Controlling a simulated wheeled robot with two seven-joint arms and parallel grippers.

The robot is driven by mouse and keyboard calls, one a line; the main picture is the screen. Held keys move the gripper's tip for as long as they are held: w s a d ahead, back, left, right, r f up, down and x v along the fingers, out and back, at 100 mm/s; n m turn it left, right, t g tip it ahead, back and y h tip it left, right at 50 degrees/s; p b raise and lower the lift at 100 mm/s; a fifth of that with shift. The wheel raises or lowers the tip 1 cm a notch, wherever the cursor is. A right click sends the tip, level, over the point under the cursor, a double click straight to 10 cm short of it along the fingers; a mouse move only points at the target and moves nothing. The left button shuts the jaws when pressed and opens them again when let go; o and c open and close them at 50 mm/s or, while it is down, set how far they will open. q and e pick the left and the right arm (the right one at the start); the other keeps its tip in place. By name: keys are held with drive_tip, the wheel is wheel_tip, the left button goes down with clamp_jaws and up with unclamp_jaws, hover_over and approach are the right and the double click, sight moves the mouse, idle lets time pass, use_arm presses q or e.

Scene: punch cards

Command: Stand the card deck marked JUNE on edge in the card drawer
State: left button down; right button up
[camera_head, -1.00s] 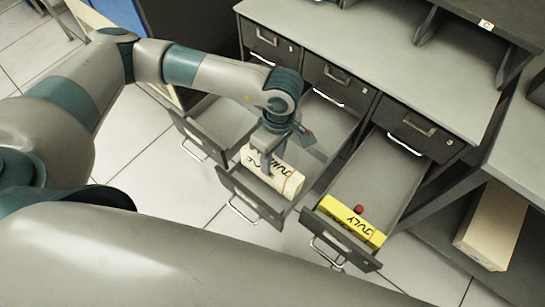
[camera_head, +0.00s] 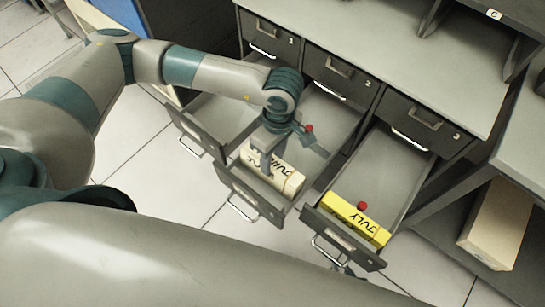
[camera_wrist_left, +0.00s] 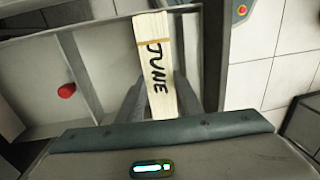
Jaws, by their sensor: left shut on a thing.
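My left gripper (camera_head: 266,165) comes down from above and is shut on the deck. In the left wrist view the deck (camera_wrist_left: 155,62) shows a long narrow face with the word JUNE, between the fingers (camera_wrist_left: 155,100). Whether its underside touches the drawer floor is hidden. My right gripper is not in view.
A left drawer (camera_head: 205,115) is also open. A cream box (camera_head: 497,225) stands at the right.

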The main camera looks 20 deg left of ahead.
use_arm(q)
drive_tip(key=shift+f, duration=0.25)
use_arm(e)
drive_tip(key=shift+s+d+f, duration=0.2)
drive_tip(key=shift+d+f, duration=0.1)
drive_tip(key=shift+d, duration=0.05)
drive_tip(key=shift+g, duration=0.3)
use_arm(q)
drive_tip(key=c, duration=1.2)
unclamp_jaws()
drive_tip(key=shift+r+b, duration=0.1)
drive_tip(key=shift+b, duration=0.2)
drive_tip(key=shift+w+r, duration=0.15)
drive_tip(key=shift+r, duration=0.45)
drive_tip(key=shift+w+d+r+b, duration=0.1)
drive_tip(key=shift+w+r+b, duration=0.25)
drive_tip(key=shift+r, duration=2.3)
drive_tip(key=shift+w+d+r+b, duration=0.2)
drive_tip(key=shift+r+b, duration=0.25)
drive_tip(key=shift+r, duration=2.2)
drive_tip(key=shift+w+d+r+b, duration=0.1)
drive_tip(key=shift+w+r+b, duration=0.25)
drive_tip(key=shift+r, duration=2.3)
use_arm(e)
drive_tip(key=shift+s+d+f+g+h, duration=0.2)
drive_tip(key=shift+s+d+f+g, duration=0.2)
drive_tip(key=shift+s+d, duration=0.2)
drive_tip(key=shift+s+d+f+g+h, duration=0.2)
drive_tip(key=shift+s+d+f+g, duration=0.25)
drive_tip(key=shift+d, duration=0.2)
